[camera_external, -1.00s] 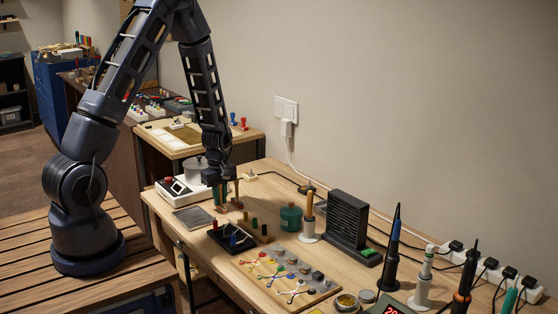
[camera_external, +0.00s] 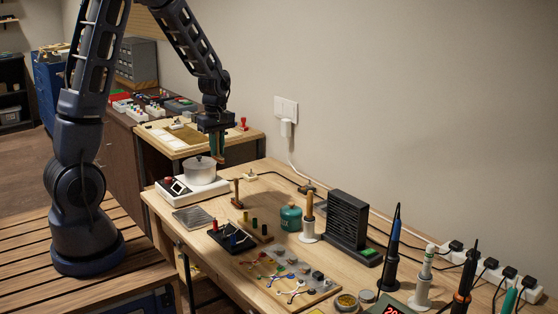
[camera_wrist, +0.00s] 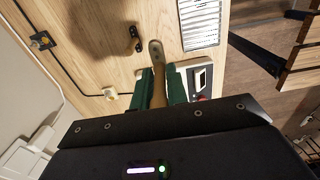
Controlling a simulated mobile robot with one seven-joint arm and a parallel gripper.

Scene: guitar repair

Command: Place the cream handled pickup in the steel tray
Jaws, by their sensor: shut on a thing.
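My gripper (camera_external: 217,150) is shut on a tan-handled piece, which I take for the cream handled pickup (camera_wrist: 157,85). The handle sits between the green fingers in the wrist view, and a pale rounded end with small dots points away from my wrist. It is held up in the air, clear of the bench, beside and above the pot. The flat steel tray (camera_external: 192,218) lies on the bench near its left edge, below my gripper and to its left. The tray (camera_wrist: 201,22) also shows at the top of the wrist view, apart from the held piece.
A pot (camera_external: 199,170) stands on a white unit (camera_external: 190,190) behind the tray. A dark brown handled piece (camera_external: 237,194) stands on the bench; it also shows in the wrist view (camera_wrist: 135,40). A black rack (camera_external: 232,237) and a green canister (camera_external: 291,217) stand nearer. The tray looks empty.

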